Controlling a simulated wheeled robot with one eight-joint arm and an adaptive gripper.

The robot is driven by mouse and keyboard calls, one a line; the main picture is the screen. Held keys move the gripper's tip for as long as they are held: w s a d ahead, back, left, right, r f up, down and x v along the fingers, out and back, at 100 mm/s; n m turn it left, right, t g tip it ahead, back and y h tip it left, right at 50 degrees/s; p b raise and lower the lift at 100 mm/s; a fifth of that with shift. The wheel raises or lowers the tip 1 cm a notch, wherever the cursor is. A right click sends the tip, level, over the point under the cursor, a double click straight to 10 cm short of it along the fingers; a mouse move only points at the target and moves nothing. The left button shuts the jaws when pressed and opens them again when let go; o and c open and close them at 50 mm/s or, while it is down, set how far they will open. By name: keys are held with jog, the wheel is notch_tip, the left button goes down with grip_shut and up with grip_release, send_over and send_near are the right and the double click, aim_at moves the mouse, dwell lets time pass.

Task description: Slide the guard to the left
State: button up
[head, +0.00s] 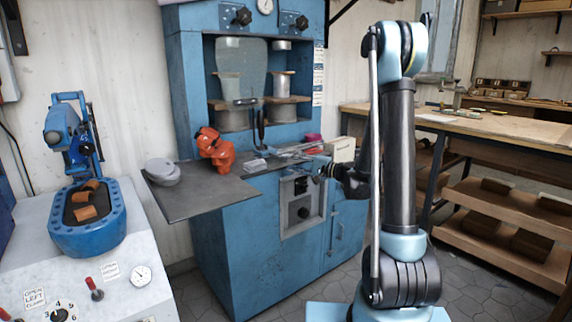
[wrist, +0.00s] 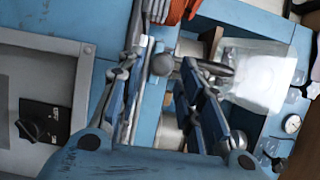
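The guard (head: 241,72) is a clear, rounded panel in the press opening, in front of the left metal cylinder and part of the gap beside it. A short dark bar shows at its lower edge. In the wrist view a pale translucent panel (wrist: 262,78), seemingly the guard, lies beyond the right finger. My gripper (head: 292,155) is in front of the press, above the table's right part. In the wrist view my gripper (wrist: 163,84) has its fingers apart. A round grey knob (wrist: 162,64) shows between the fingertips; I cannot tell whether they touch it.
A cream box (head: 342,149) stands right of my gripper. Dark upright levers (head: 260,126) stand below the opening. A workbench (head: 470,123) is at right.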

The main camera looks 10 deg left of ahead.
jog(key=v, duration=0.6)
jog(key=shift+s+d, duration=0.1)
jog(key=s+d+f+n+g+h, duration=0.2)
jog(key=s+h, duration=0.1)
jog(key=s, duration=0.4)
jog(key=s+d+f+n+g+h, duration=0.1)
jog(key=s+d+h, duration=0.1)
jog(key=s+h, duration=0.35)
jog(key=s+d+f+n+g+h, duration=0.1)
jog(key=s+d+f+h, duration=0.2)
jog(key=s+d, duration=0.5)
jog(key=s+d+f+n+g+h, duration=0.1)
jog(key=s+d+f+h, duration=0.3)
jog(key=s+d, duration=0.5)
jog(key=s+h, duration=0.1)
jog(key=s, duration=0.3)
jog(key=shift+s+f, duration=0.3)
jog(key=shift+d, duration=0.15)
jog(key=shift+w+f+g, duration=0.2)
jog(key=shift+w+g, duration=0.1)
jog(key=shift+w, duration=0.15)
